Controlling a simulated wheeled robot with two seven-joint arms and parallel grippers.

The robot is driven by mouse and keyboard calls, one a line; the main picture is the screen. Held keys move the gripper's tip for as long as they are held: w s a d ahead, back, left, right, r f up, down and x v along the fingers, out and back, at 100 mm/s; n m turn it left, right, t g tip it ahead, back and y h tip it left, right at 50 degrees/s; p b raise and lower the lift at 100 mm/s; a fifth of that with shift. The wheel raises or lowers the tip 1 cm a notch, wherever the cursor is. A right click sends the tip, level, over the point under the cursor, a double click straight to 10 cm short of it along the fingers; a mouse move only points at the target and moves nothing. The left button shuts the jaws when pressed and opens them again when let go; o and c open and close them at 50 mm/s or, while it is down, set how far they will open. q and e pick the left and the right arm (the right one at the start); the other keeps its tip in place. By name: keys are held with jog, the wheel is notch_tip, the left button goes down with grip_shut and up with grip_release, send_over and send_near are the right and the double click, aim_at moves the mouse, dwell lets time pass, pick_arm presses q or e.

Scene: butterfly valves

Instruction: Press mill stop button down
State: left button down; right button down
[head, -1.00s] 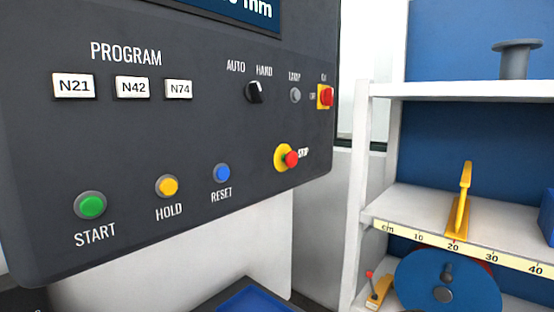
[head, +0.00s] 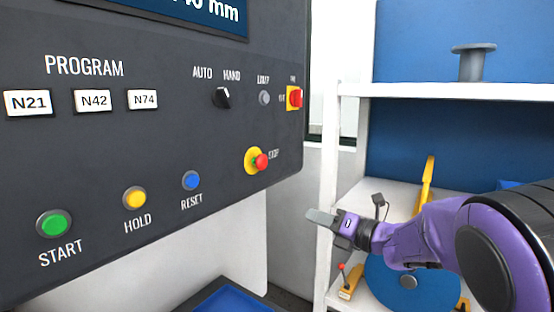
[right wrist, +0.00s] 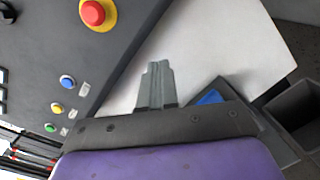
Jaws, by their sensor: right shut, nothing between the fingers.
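The stop button is a red mushroom knob (head: 261,162) on a round yellow base, at the lower right of the dark control panel (head: 150,160). It is labelled STOP. In the right wrist view the red stop button (right wrist: 96,14) is at the top left. My right gripper (head: 318,217) is shut and empty, to the right of the stop button and below it, clear of the panel. In the right wrist view its grey fingers (right wrist: 157,72) are together and point up the picture, apart from the button. My left gripper is not in view.
Green START (head: 54,223), yellow HOLD (head: 134,197) and blue RESET (head: 191,181) buttons lie left of the stop button. A red switch (head: 295,97) on a yellow plate is above it. White shelves (head: 440,91) stand at the right. A blue tray (head: 238,298) is below.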

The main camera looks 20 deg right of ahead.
jog(key=s+r+n+g+y, duration=0.1)
jog(key=s+r+n, duration=0.3)
jog(key=r+n, duration=0.7)
jog(key=m+p, duration=0.1)
jog(key=m, duration=0.1)
send_near(266, 162)
jog(key=p+x, duration=0.4)
jog(key=x, duration=0.2)
jog(key=shift+r, duration=0.2)
jog(key=shift+w+a+f, duration=0.15)
jog(key=shift+w+a, duration=0.2)
jog(key=shift+d, duration=0.1)
